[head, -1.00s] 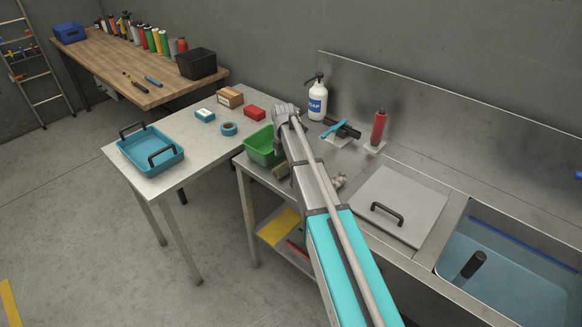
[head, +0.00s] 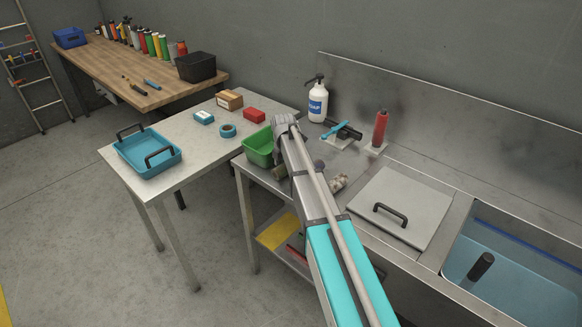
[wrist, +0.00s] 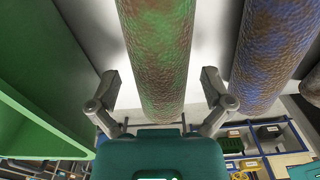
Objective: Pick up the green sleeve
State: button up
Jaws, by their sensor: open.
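The green sleeve (wrist: 158,50) is a mottled green and brown cylinder in the wrist view. It runs from the top edge down between the two fingers of my gripper (wrist: 161,84). The fingers are open, one on each side of it, with gaps visible. A second sleeve (wrist: 272,55), mottled blue and brown, lies to the right, outside the right finger. In the head view my arm hides the gripper. One dull cylinder (head: 279,172) shows left of the arm and another (head: 338,183) right of it; their colours are unclear there.
A green bin (head: 258,147) stands left of my arm, and its wall (wrist: 40,90) is close on the left in the wrist view. Behind are a soap bottle (head: 317,101) and a red bottle (head: 379,129). A lidded panel (head: 400,205) and water basin (head: 505,270) lie right.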

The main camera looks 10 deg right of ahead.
jog(key=c, duration=1.2)
jog(key=shift+r, duration=0.1)
jog(key=shift+r+p, duration=0.95)
jog(key=shift+p, duration=0.1)
jog(key=s+r+p, duration=0.3)
jog(key=s, duration=0.1)
jog(key=s+d+r+p, duration=0.1)
jog(key=s+r+p, duration=0.3)
jog(key=s, duration=0.1)
jog(key=s+d+r+p, duration=0.1)
jog(key=s+r+p, duration=0.3)
jog(key=s, duration=0.1)
jog(key=shift+d, duration=0.15)
jog(key=shift+w, duration=0.1)
